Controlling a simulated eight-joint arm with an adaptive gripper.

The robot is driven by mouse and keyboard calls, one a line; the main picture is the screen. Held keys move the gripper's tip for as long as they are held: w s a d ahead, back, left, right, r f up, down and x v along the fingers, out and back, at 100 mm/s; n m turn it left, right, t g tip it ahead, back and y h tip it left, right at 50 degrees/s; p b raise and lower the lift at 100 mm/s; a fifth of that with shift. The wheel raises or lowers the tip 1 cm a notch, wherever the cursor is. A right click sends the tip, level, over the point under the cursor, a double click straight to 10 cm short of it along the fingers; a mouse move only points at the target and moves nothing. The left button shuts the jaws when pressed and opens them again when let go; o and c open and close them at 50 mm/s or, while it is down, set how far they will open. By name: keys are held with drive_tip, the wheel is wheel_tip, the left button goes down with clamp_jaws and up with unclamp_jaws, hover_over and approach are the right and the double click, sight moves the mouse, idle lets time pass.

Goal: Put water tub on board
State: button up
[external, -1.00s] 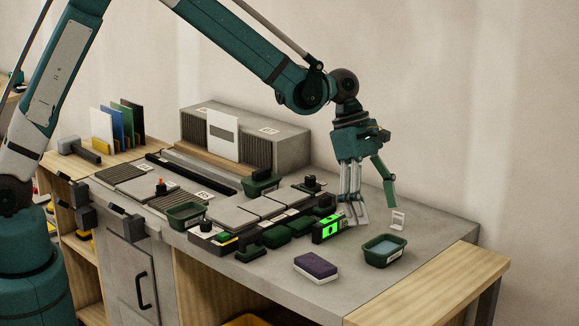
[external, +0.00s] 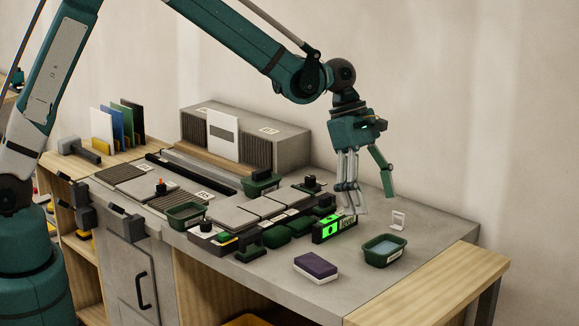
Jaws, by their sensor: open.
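The water tub (external: 384,252) is a small dark green tub with pale blue water and a white label on its front. It stands upright on the grey worktop, right of centre. My gripper (external: 375,203) is open and empty, above the worktop, behind and a little left of the tub and apart from it. Its fingers point down, spread wide. Which flat surface is the board is not clear; a row of grey tiles (external: 232,217) lies on the worktop to the left.
A green-lit level display (external: 333,229) stands left of the tub, below my fingers. A purple and white sponge (external: 315,267) lies in front. Other green tubs (external: 186,215) sit among the tiles. The right front worktop is clear.

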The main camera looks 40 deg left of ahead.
drive_tip(key=s+a+r+m+t+y, duration=0.1)
drive_tip(key=s+a+r+m, duration=0.3)
drive_tip(key=a, duration=0.5)
drive_tip(key=s+a+r+m+t, duration=0.1)
drive_tip(key=s+a+r, duration=0.2)
drive_tip(key=a+r, duration=0.45)
drive_tip(key=s+a+r+m+t+y, duration=0.1)
drive_tip(key=s+a+r+m+t, duration=0.25)
drive_tip(key=a, duration=0.55)
drive_tip(key=s+a+r+m+t+y, duration=0.1)
drive_tip(key=s+a+m, duration=0.8)
drive_tip(key=s+a, duration=1.2)
drive_tip(key=shift+s+t+y, duration=0.35)
drive_tip(key=shift+y, duration=0.45)
drive_tip(key=shift+o, duration=0.7)
drive_tip(key=shift+w, duration=0.1)
drive_tip(key=w+f+n+g, duration=0.3)
drive_tip(key=w+f+n, duration=0.2)
drive_tip(key=f+n, duration=0.3)
drive_tip(key=w+d+f+n+g, duration=0.1)
drive_tip(key=w+f+n+g, duration=0.3)
drive_tip(key=f+n, duration=0.5)
drive_tip(key=shift+w+d+f, duration=0.25)
drive_tip(key=shift+w+f, duration=0.75)
drive_tip(key=shift+f, duration=0.65)
